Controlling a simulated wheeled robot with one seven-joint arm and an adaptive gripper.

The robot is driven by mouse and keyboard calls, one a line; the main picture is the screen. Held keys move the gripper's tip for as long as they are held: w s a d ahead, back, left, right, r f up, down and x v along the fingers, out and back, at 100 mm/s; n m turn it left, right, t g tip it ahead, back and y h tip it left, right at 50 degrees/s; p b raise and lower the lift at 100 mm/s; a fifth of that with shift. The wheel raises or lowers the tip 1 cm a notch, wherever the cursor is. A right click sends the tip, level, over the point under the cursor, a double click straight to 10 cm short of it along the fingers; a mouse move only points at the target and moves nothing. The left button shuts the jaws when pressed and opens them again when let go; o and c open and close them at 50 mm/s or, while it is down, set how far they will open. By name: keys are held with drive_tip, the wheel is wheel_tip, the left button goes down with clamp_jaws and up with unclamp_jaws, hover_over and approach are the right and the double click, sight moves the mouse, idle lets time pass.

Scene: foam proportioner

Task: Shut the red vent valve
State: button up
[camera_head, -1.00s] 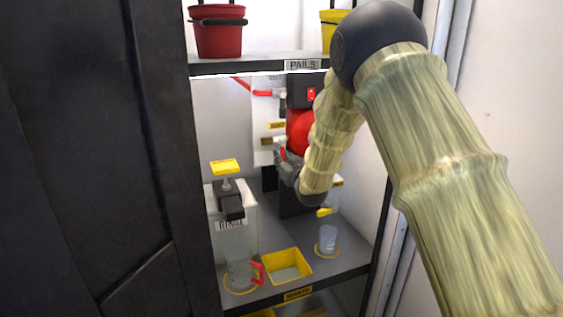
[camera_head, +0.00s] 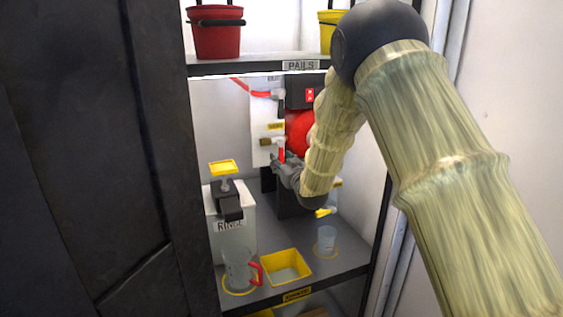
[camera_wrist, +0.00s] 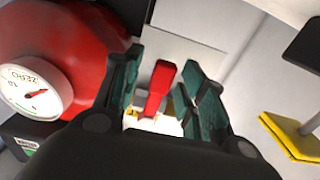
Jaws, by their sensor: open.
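The red vent valve's lever (camera_wrist: 160,88) shows in the wrist view between my gripper's open fingers (camera_wrist: 160,82), with gaps on both sides. In the head view the small red lever (camera_head: 281,155) stands upright on the white panel, just above my gripper (camera_head: 279,163). I see no contact between fingers and lever. The valve's body is mostly hidden behind the lever and my gripper.
A red round tank (camera_head: 299,131) with a dial gauge (camera_wrist: 36,92) is close beside my gripper. A rinse container (camera_head: 231,205) with a yellow-topped pump, a jug (camera_head: 240,272), a yellow tray (camera_head: 286,264) and a cup (camera_head: 326,240) stand below. The pails shelf (camera_head: 255,65) is above.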

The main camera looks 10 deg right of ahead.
drive_tip(key=v, duration=1.1)
drive_tip(key=s+d+f+m+g+h+p, duration=0.1)
drive_tip(key=s+d+f+g+p, duration=0.15)
drive_tip(key=s+f, duration=0.6)
drive_tip(key=s+d+f+m+g+h+p, duration=0.1)
drive_tip(key=s+f+g, duration=0.35)
drive_tip(key=f, duration=0.75)
drive_tip(key=s+d+f+g+h+p, duration=0.1)
drive_tip(key=s+f, duration=0.7)
drive_tip(key=f, duration=0.2)
drive_tip(key=s+d+f+g+p, duration=0.1)
drive_tip(key=s+f+g, duration=0.2)
drive_tip(key=s, duration=0.9)
drive_tip(key=s+d+f+m+g+h+p, duration=0.1)
drive_tip(key=s+f+g, duration=0.2)
drive_tip(key=s, duration=0.9)
drive_tip(key=s+f+g+p, duration=0.2)
drive_tip(key=s+f+g, duration=0.1)
drive_tip(key=s, duration=0.9)
drive_tip(key=shift+d+f, duration=0.4)
drive_tip(key=shift+f, duration=0.35)
